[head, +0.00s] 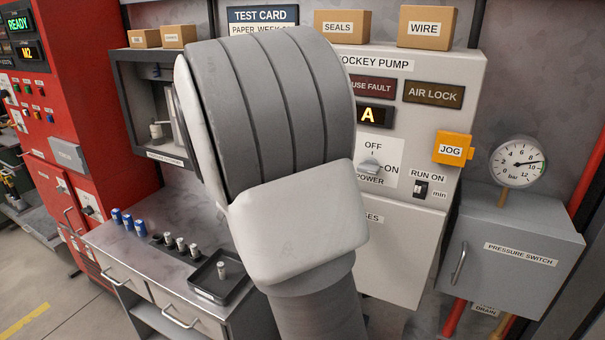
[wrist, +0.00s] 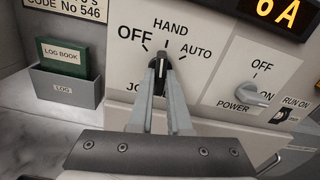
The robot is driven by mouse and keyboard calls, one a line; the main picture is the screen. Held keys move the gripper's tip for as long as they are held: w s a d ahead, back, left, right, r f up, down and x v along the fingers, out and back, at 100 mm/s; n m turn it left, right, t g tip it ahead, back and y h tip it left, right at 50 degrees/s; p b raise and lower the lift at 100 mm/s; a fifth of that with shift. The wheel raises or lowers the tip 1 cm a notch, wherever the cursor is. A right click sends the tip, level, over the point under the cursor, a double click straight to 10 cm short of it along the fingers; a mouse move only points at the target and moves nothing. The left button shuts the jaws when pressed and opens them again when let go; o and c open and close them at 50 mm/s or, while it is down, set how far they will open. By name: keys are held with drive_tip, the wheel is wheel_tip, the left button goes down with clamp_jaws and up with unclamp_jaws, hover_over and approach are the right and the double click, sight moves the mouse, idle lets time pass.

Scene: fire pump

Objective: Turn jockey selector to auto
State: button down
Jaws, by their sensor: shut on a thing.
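The jockey selector (wrist: 159,67) is a black knob with a white pointer line, on the white jockey pump panel (wrist: 205,70) in the wrist view. OFF is printed to its upper left, HAND above it and AUTO to its upper right. The pointer line stands nearly upright, roughly toward HAND. My gripper (wrist: 160,78) is shut on the knob, one finger on each side, and the fingers hide its lower part and some of the label beneath. In the head view my arm covers the selector and gripper; the panel (head: 460,85) shows to the right.
The power switch (wrist: 250,93) is right of the selector, near the RUN ON switch (wrist: 282,115). A log book holder (wrist: 67,85) is at left. The orange JOG box (head: 452,148) projects from the panel's right edge. Boxes (head: 425,28) stand on top.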

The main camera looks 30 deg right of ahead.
drive_tip(key=m+b, duration=1.1)
drive_tip(key=b, duration=0.6)
drive_tip(key=shift+m, duration=0.4)
drive_tip(key=shift+r, duration=0.1)
drive_tip(key=c, duration=0.9)
unclamp_jaws()
drive_tip(key=shift+o, duration=0.2)
drive_tip(key=shift+a, duration=0.1)
drive_tip(key=v, duration=1.7)
drive_tip(key=shift+s+p, duration=0.15)
drive_tip(key=shift+p, duration=0.15)
